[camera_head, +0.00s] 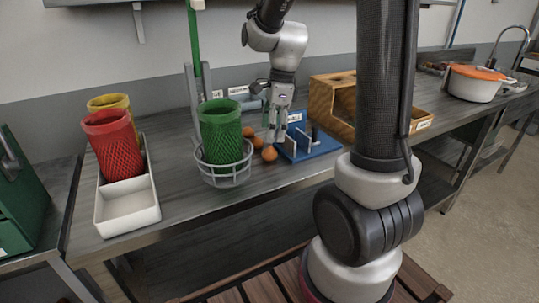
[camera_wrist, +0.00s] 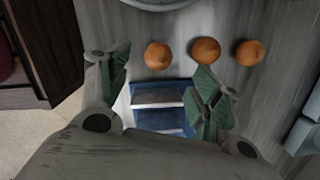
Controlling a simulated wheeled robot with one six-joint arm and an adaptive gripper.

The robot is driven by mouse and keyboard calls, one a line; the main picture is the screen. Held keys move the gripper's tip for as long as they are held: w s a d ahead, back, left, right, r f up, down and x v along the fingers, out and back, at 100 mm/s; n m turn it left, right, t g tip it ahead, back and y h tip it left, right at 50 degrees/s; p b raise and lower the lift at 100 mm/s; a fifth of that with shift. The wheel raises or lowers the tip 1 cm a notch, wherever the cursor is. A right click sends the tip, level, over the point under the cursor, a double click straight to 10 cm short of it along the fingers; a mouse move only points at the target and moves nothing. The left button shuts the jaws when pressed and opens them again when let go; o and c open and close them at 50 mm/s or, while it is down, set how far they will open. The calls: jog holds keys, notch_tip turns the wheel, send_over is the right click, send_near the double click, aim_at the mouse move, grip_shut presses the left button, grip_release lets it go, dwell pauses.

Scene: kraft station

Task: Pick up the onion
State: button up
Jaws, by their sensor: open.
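Three orange-brown onions lie in a row on the grey table. The front one (camera_head: 268,154) is beside the blue stand (camera_head: 316,148), and the other two (camera_head: 258,142) (camera_head: 248,131) lie behind it. In the wrist view they are the left onion (camera_wrist: 158,55), the middle onion (camera_wrist: 206,50) and the right onion (camera_wrist: 250,52). My gripper (camera_head: 276,134) is open and empty, above the blue stand and just right of the onions. In the wrist view its green-padded fingers (camera_wrist: 160,80) are spread, with the left onion beyond the gap between them. The right finger is close to the middle onion.
A green mesh cup (camera_head: 221,130) sits in a wire holder (camera_head: 226,174) left of the onions. A white tray (camera_head: 128,205) with red (camera_head: 112,145) and yellow mesh cups stands further left. A wooden box (camera_head: 332,98) is behind the stand. An orange-lidded pot (camera_head: 476,84) is far right.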

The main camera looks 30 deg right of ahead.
aim_at(271, 147)
jog(key=shift+m, duration=0.5)
jog(key=shift+f, duration=0.3)
jog(key=f, duration=0.7)
jog(key=shift+w+a+f, duration=0.1)
jog(key=shift+w+a, duration=0.05)
jog(key=shift+a, duration=0.2)
jog(key=c, duration=1.1)
